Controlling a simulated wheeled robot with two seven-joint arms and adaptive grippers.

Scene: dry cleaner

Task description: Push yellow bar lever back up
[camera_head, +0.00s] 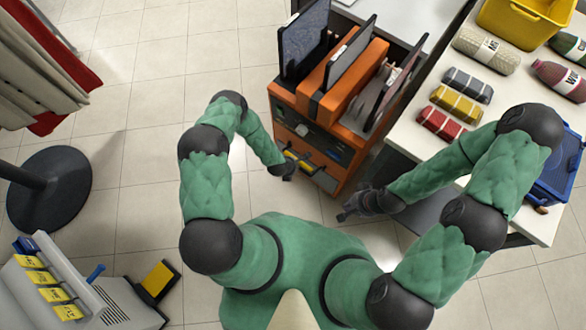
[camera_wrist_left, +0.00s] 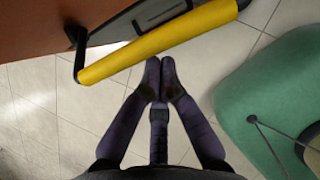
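The yellow bar lever (camera_head: 300,161) runs across the front of the orange machine (camera_head: 325,180) in the head view. In the left wrist view the yellow bar (camera_wrist_left: 155,41) slants across the top, with a black bracket at its left end. My left gripper (camera_head: 288,174) is by the machine's front, close to the bar. In the left wrist view its fingertips (camera_wrist_left: 160,62) are together and empty, just beside the bar's near edge; I cannot tell whether they touch it. My right gripper (camera_head: 344,214) hangs apart from the machine on its right; its finger opening is too small to tell.
Dark upright panels (camera_head: 304,40) stand in the machine's top. A white table (camera_head: 470,145) on the right holds rolled cloths, a yellow bin (camera_head: 520,25) and a blue basket (camera_head: 558,170). A round black stand base (camera_head: 48,188) is at the left. Tiled floor left of the machine is clear.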

